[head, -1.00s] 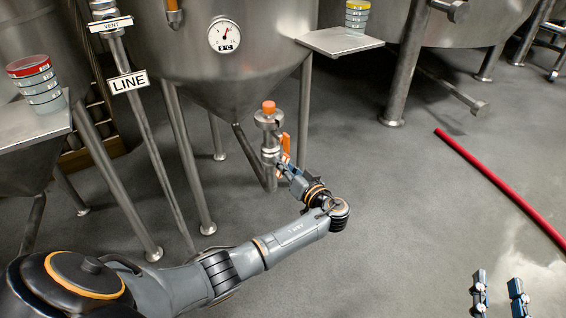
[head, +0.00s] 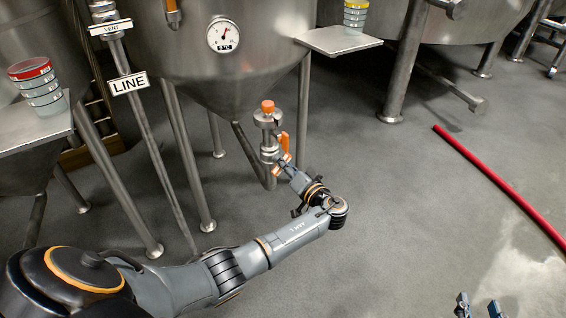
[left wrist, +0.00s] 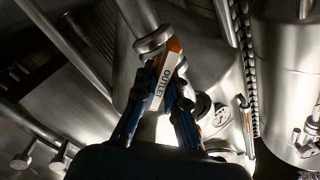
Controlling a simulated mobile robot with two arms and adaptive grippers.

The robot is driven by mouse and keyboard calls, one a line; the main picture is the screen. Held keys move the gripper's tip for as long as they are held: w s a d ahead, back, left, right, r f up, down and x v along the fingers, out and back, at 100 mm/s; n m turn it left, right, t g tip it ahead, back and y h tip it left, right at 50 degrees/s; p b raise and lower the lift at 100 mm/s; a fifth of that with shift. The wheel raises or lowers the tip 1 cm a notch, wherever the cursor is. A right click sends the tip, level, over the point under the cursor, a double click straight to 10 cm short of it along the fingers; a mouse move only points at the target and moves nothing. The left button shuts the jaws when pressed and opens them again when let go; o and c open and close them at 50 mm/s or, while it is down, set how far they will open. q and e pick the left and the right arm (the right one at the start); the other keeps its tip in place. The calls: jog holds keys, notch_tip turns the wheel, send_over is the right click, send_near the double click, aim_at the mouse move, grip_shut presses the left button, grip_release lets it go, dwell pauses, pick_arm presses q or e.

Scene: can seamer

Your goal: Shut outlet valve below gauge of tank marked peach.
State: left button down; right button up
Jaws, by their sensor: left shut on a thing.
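A steel tank (head: 235,65) with a cone bottom stands at the top middle of the head view, with a round gauge (head: 223,35) on its front. No peach mark shows on it. Below the cone is a valve (head: 268,125) with an orange cap and an orange handle (head: 284,143). In the left wrist view the handle (left wrist: 158,88) carries a white OUTLET label. My left gripper (head: 282,162) is shut on this handle, its fingers on either side; it also shows in the left wrist view (left wrist: 162,95). My right gripper (head: 478,306) is open and empty at the bottom edge.
Tank legs (head: 187,155) stand left of the valve. A pipe with a LINE sign (head: 129,83) runs down there. A side shelf (head: 340,41) holds stacked tins, as does a stand (head: 30,130) at the left. A red hose (head: 500,185) lies on otherwise clear floor.

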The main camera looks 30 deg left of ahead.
pick_arm(q)
jog(key=c, duration=1.4)
grip_release()
jog(key=shift+d, duration=0.1)
jog(key=v, duration=1.2)
jog(key=shift+w, duration=0.1)
